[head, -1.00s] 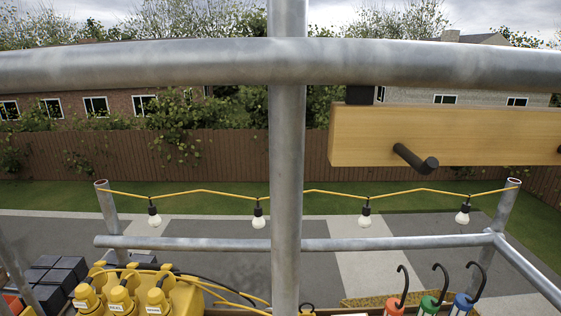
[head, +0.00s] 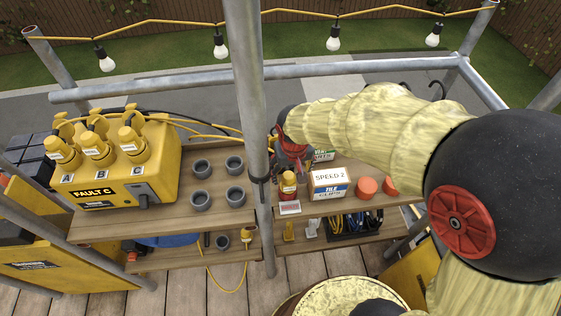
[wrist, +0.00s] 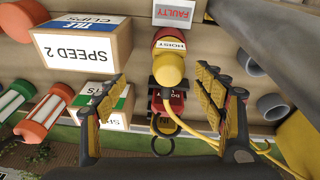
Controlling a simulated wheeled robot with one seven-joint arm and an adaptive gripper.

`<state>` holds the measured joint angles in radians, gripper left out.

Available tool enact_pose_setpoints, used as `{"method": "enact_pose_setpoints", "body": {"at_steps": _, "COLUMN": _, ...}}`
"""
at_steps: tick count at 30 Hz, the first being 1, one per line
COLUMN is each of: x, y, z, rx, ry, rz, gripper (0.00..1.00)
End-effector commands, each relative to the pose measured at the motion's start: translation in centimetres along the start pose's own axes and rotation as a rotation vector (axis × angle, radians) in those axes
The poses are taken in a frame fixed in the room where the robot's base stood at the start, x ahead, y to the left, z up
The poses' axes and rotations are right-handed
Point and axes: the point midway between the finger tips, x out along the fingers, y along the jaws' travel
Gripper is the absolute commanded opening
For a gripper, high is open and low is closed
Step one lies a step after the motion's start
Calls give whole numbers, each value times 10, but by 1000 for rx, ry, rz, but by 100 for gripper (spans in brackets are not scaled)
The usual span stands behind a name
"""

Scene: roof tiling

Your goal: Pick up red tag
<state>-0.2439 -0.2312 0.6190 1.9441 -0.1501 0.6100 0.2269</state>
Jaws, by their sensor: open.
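My gripper (wrist: 160,78) is open, its two fingers spread apart with nothing held between them. The yellow plug (wrist: 170,70) has a red collar and a HOIST label. The tag cannot be made out clearly in the head view.
A FAULTY card (head: 290,208) lies by the plug. A SPEED 2 box (head: 329,184) stands close at its right, with orange cylinders (head: 367,187) beyond. A vertical scaffold pole (head: 247,100) is close at left. Grey cups (head: 201,168) and a yellow FAULT C box (head: 115,180) occupy the left shelf.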

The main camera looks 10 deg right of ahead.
Motion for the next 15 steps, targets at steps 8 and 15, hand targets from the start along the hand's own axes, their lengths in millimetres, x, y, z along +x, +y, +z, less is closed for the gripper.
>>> {"method": "enact_pose_setpoints", "body": {"at_steps": 8, "x": 3, "y": -7, "z": -73, "rx": 125, "ry": 176, "rz": -25, "gripper": 70}}
{"method": "enact_pose_setpoints", "body": {"at_steps": 15, "x": 26, "y": -8, "z": -76, "rx": 137, "ry": 175, "rz": -27, "gripper": 70}}
